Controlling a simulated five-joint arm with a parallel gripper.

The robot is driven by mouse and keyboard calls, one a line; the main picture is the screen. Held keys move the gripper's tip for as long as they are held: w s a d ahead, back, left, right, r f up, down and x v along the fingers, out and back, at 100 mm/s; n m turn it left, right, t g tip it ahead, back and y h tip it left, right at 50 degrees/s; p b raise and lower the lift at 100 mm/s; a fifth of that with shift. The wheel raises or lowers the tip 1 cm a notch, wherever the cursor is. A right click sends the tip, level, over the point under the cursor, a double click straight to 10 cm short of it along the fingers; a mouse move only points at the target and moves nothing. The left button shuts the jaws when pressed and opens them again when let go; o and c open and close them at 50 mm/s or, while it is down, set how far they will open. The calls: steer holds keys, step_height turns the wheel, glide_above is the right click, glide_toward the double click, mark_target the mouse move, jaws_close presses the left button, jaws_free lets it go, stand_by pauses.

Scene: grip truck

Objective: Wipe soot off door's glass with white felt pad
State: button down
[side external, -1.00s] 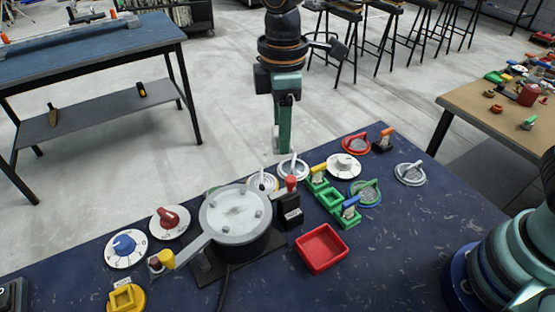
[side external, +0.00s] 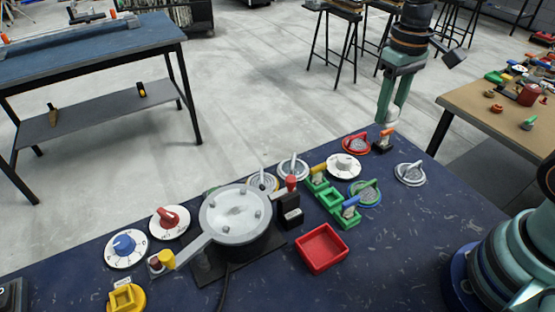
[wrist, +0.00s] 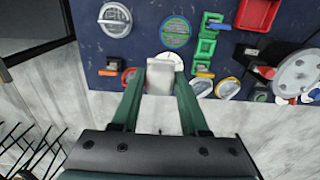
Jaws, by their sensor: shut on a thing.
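My gripper (side external: 389,116) is shut on a small white pad (wrist: 160,78), which shows between the green fingertips in the wrist view. In the side view the pad is a small pale patch at the fingertips, above the far right edge of the dark blue board. A door with glass is not clear to me. A round grey disc (side external: 236,214) with a pale, smudged face and a thick handle stands left of the middle; I cannot tell whether it is the door. It also shows at the right of the wrist view (wrist: 298,75). My gripper is well away from it.
The blue board (side external: 440,225) carries a red tray (side external: 322,248), green blocks (side external: 330,200), a white dial (side external: 343,166), a red dial (side external: 170,220) and a blue dial (side external: 125,247). An orange-handled switch (side external: 384,140) stands close below my gripper. A cable runs from the disc's base.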

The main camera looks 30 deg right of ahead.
steer(key=shift+w+a, duration=0.1)
steer(key=w+a, duration=0.4)
steer(key=a, duration=0.9)
glide_above(252, 204)
steer(key=shift+f, duration=3.6)
steer(key=shift+a+f, duration=0.55)
steer(key=shift+a, duration=2.7)
steer(key=shift+d, duration=3.3)
step_height(252, 204, up, 8)
steer(key=shift+r, duration=0.1)
